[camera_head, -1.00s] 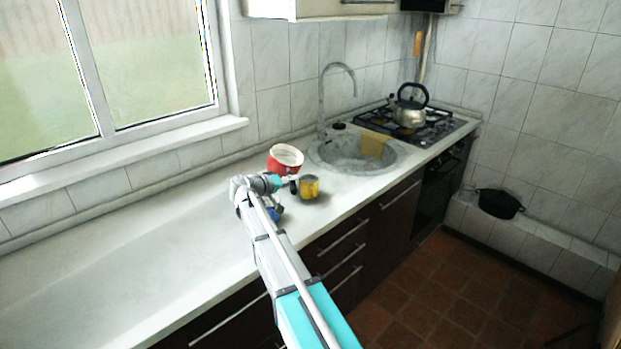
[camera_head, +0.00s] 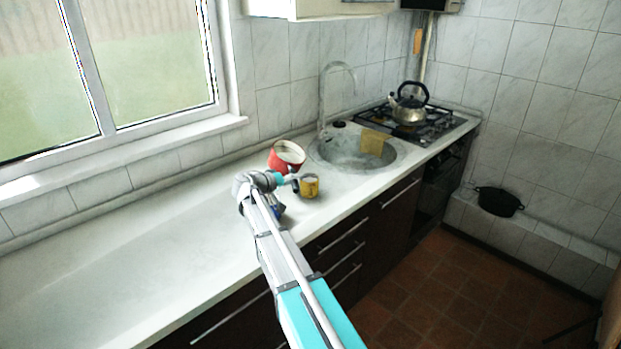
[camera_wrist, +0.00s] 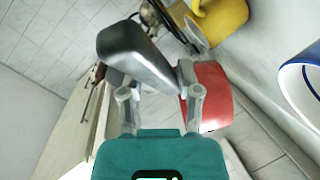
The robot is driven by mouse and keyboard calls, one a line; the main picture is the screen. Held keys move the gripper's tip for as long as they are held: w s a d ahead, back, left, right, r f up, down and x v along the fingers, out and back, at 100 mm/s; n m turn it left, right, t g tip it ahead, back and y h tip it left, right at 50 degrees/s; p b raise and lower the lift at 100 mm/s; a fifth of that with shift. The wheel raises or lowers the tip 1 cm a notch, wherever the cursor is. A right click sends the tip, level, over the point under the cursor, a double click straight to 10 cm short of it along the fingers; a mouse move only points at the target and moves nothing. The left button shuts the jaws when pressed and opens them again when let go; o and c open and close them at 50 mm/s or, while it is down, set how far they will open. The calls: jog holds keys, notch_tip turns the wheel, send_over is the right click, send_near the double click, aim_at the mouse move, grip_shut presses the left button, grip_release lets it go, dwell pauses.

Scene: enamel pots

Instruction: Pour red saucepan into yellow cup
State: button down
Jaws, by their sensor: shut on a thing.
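The red saucepan (camera_head: 284,161) has a pale inside and is tilted toward the right in the head view. In the wrist view its red side (camera_wrist: 209,98) and dark handle (camera_wrist: 138,55) show. My gripper (camera_wrist: 160,88) is shut on the handle. The yellow cup (camera_head: 309,188) stands on the counter, just right of and nearer than the saucepan in the head view. The cup also shows at the top of the wrist view (camera_wrist: 222,18). I cannot tell whether anything is leaving the saucepan; its contents are not clear.
A blue thing (camera_head: 277,211) stands beside my arm, partly hidden; a white and blue rim (camera_wrist: 301,78) shows in the wrist view. The sink (camera_head: 335,160) with its tap lies behind the cup, and a kettle (camera_head: 409,109) is on the stove. The left counter is clear.

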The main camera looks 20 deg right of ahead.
jog(key=shift+s+d+r+p, duration=0.2)
jog(key=shift+d+r+p, duration=0.1)
jog(key=shift+p, duration=0.2)
dwell(0.4)
jog(key=shift+s+d+f+m+t+y+p, duration=0.15)
jog(key=shift+s+d+m+t+y+p, duration=0.2)
jog(key=shift+s+d+m+y, duration=0.3)
dwell(1.9)
jog(key=w+a+b, duration=0.1)
jog(key=w+a+f+n+h+b, duration=0.1)
jog(key=shift+w+a+f+n+b, duration=0.15)
jog(key=shift+n+b, duration=0.1)
jog(key=shift+b, duration=0.15)
jog(key=shift+w+a+n+g+h+b, duration=0.2)
jog(key=shift+a+n+g+h+b, duration=0.05)
jog(key=shift+n+g+h+b, duration=0.25)
jog(key=shift+w+a, duration=0.1)
